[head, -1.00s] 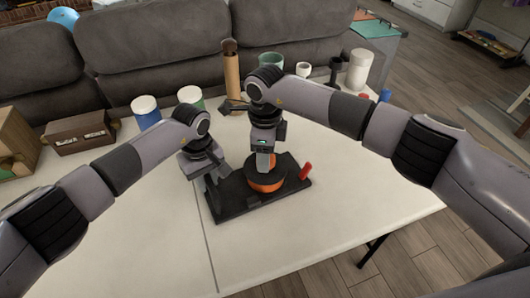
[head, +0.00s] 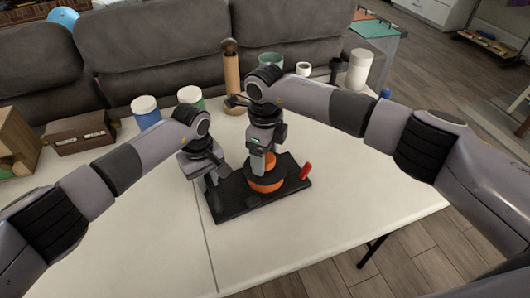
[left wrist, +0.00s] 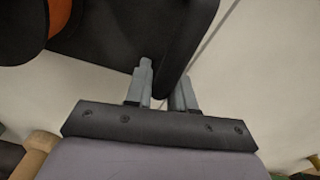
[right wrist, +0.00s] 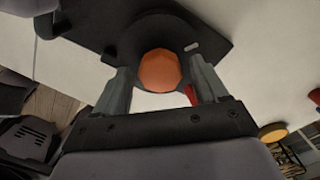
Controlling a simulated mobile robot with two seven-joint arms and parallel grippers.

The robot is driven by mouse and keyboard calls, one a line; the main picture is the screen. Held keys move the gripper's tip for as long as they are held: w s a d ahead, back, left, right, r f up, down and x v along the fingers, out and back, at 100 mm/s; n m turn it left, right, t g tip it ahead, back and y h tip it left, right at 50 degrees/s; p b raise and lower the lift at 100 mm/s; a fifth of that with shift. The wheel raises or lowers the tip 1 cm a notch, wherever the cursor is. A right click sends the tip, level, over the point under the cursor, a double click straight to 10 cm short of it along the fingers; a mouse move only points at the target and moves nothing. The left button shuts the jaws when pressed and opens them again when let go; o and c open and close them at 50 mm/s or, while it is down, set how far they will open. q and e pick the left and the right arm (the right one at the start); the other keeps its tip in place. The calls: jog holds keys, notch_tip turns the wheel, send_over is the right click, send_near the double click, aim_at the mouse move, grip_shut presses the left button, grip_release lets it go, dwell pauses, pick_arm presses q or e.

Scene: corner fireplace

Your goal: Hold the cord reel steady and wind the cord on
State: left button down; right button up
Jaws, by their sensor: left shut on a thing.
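The cord reel has a black base (head: 240,205) lying on the white table, with an orange drum (head: 266,184) under a black disc. An orange knob (right wrist: 160,70) stands on the disc in the right wrist view. My left gripper (head: 212,182) is shut on the base's left edge; in the left wrist view its fingers (left wrist: 165,80) lie on either side of the black plate. My right gripper (head: 263,168) is over the reel, pointing down. In the right wrist view its fingers (right wrist: 160,82) are apart, with the knob showing between them. I cannot make out the cord.
A red upright piece (head: 305,171) stands at the base's right end. Jars (head: 146,112), a tall tan cylinder (head: 232,82), cups and a white canister (head: 359,69) line the back of the table. A brown box (head: 82,134) is at left. The front of the table is clear.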

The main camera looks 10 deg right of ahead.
notch_tip(320, 180, up, 12)
dwell(0.7)
pick_arm(q)
jog(key=c, duration=0.9)
grip_release()
jog(key=o, duration=0.6)
